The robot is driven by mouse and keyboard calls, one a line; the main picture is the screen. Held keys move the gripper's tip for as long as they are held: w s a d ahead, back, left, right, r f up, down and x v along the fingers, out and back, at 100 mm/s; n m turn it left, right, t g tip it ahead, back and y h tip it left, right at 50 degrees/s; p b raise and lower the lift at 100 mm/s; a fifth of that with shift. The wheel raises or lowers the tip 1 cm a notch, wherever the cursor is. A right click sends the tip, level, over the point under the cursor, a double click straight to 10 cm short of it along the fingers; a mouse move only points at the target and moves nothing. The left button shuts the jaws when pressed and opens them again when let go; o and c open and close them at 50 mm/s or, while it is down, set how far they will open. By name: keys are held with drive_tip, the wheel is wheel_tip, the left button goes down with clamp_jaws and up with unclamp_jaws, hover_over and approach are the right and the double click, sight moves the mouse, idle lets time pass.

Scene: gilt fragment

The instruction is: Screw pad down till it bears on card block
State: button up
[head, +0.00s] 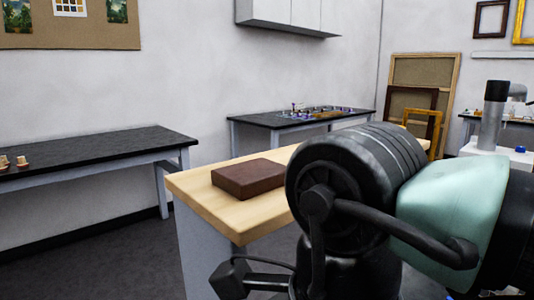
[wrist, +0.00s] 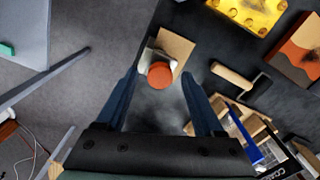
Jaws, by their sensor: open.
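In the wrist view a round orange-red knob (wrist: 160,75) shows from above, on top of a pale grey metal clamp body (wrist: 146,58). A tan flat piece (wrist: 176,46), perhaps the card block, lies beside and partly under the clamp on a dark tabletop. The pad is hidden below the knob, so I cannot tell whether it touches the card. My gripper (wrist: 160,76) is open, with one blue finger left and one right of the knob. Both fingers look apart from it; the height difference is unclear. In the head view my arm hides the gripper.
In the wrist view a wooden-handled tool (wrist: 236,82), a wooden box (wrist: 240,112), a gilt piece (wrist: 248,14) and an orange-brown panel (wrist: 300,52) lie right of the knob. Grey floor is at left. The head view shows a wooden bench (head: 205,205) with a brown block (head: 248,179).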

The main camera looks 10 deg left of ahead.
drive_tip(key=n+p, duration=0.3)
drive_tip(key=n, duration=0.3)
drive_tip(key=shift+r, duration=0.15)
drive_tip(key=n+p, duration=0.3)
drive_tip(key=n, duration=0.3)
drive_tip(key=n+p, duration=0.5)
drive_tip(key=shift+a+r+n, duration=0.1)
drive_tip(key=shift+r+n, duration=0.05)
drive_tip(key=shift+n, duration=0.15)
drive_tip(key=n+p, duration=0.6)
drive_tip(key=p, duration=0.1)
drive_tip(key=shift+p, duration=0.3)
wheel_tip(320, 180, up, 12)
drive_tip(key=b, duration=0.2)
drive_tip(key=s+a+r+g+y+b, duration=0.1)
drive_tip(key=s+a+r+y, duration=0.2)
drive_tip(key=a+r+y, duration=0.3)
drive_tip(key=s+a+r+n+g+y+b, duration=0.1)
drive_tip(key=a+r+y, duration=0.5)
drive_tip(key=a, duration=0.9)
drive_tip(key=shift+s+a+r+g, duration=0.4)
drive_tip(key=shift+s+r+g, duration=0.1)
drive_tip(key=shift+s+r, duration=0.7)
drive_tip(key=shift+f, duration=0.1)
